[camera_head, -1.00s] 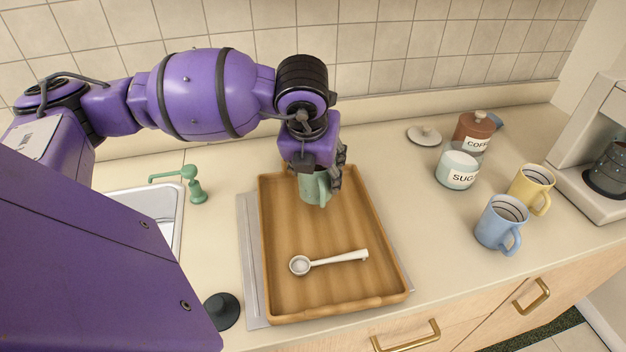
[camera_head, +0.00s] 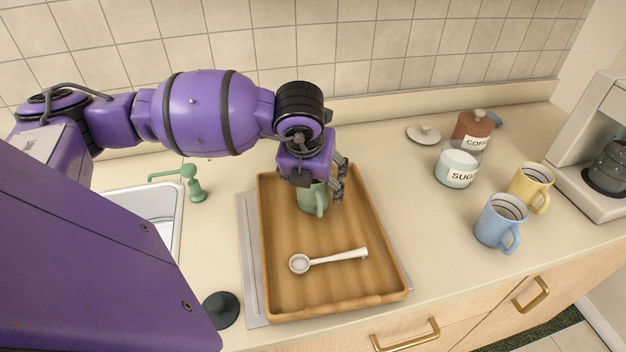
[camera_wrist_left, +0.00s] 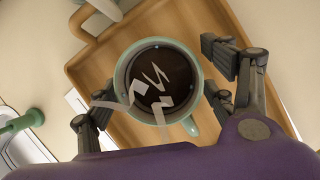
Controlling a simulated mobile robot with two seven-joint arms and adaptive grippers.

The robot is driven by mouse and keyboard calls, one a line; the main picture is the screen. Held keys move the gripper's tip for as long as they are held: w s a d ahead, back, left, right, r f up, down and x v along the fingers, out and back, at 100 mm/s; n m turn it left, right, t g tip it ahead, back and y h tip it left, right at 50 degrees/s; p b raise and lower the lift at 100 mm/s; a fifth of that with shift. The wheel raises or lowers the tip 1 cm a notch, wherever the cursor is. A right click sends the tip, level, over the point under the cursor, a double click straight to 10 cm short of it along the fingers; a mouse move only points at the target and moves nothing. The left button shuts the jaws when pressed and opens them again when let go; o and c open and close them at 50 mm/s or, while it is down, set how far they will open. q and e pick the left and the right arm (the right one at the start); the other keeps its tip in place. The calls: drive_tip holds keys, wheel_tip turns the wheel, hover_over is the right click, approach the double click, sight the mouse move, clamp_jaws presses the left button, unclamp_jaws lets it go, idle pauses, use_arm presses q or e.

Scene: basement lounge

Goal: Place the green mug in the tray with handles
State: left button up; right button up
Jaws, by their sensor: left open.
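The green mug (camera_head: 312,199) stands upright inside the wooden tray (camera_head: 285,285), toward its back edge. The left wrist view looks down into the mug (camera_wrist_left: 122,78), with its dark interior and its handle toward the lower right. My left gripper (camera_head: 320,184) is over the mug, partly hiding it. In the left wrist view its open fingers (camera_wrist_left: 165,92) are on either side of the mug, with a clear gap on the right. A tray handle (camera_wrist_left: 85,22) shows at the upper left there. My right gripper is in neither view.
A white scoop (camera_head: 335,260) lies in the tray's front half. To the right stand a blue mug (camera_head: 498,222), a yellow mug (camera_head: 527,184), a sugar jar (camera_head: 457,170) and a coffee jar (camera_head: 470,132). A green tap (camera_head: 191,184) and sink are at left.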

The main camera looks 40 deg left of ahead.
use_arm(q)
drive_tip(key=shift+s+r, duration=0.1)
drive_tip(key=shift+r, duration=0.4)
drive_tip(key=v, duration=1.1)
drive_tip(key=shift+r, duration=0.1)
